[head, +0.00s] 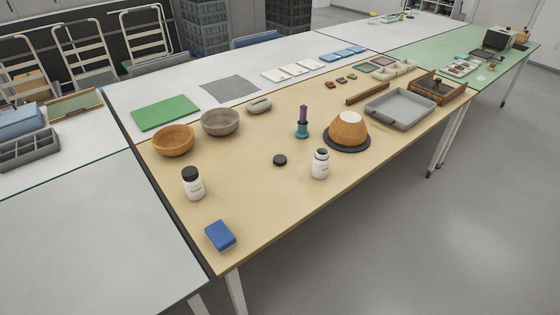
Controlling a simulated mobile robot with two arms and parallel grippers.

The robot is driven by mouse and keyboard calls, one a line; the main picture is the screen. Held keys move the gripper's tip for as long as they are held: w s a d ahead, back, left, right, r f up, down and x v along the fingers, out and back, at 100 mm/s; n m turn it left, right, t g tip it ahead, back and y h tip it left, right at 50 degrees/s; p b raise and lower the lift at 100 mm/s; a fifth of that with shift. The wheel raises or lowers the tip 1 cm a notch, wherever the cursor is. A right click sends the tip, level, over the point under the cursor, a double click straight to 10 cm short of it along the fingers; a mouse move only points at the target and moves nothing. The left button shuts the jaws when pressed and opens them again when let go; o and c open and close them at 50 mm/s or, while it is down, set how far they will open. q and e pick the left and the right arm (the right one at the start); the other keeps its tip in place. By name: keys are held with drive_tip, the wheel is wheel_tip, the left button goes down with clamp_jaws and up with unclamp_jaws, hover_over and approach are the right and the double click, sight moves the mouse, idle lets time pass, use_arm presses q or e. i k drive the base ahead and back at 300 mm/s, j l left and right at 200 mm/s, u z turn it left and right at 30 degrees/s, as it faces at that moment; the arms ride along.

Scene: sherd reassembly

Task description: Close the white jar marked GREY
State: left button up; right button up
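A white jar (320,165) stands upright on the tan table, right of centre, with a bare neck and no black lid on it. A round black lid (280,160) lies on the table a little to its left, apart from it. A second white jar (194,187) stands farther left with a black lid on top. Both jars carry small dark print, too small to read, so I cannot tell which is marked GREY. Neither of my grippers is in view.
A brown bowl upside down (348,129) sits on a dark disc behind the open jar. A teal and purple tool (302,125) stands behind the loose lid. A blue block (220,236) lies near the front edge. Two bowls stand at the left. The wood between the jars is mostly clear.

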sight(321, 159)
drive_tip(key=i+l, duration=0.1)
drive_tip(key=l, duration=0.3)
drive_tip(key=i+l, duration=0.1)
drive_tip(key=l, duration=0.25)
drive_tip(key=i+l, duration=0.1)
drive_tip(key=l, duration=0.3)
drive_tip(key=i+l, duration=0.1)
drive_tip(key=l, duration=0.3)
drive_tip(key=i+l, duration=0.1)
drive_tip(key=l, duration=0.25)
drive_tip(key=u, duration=1.6)
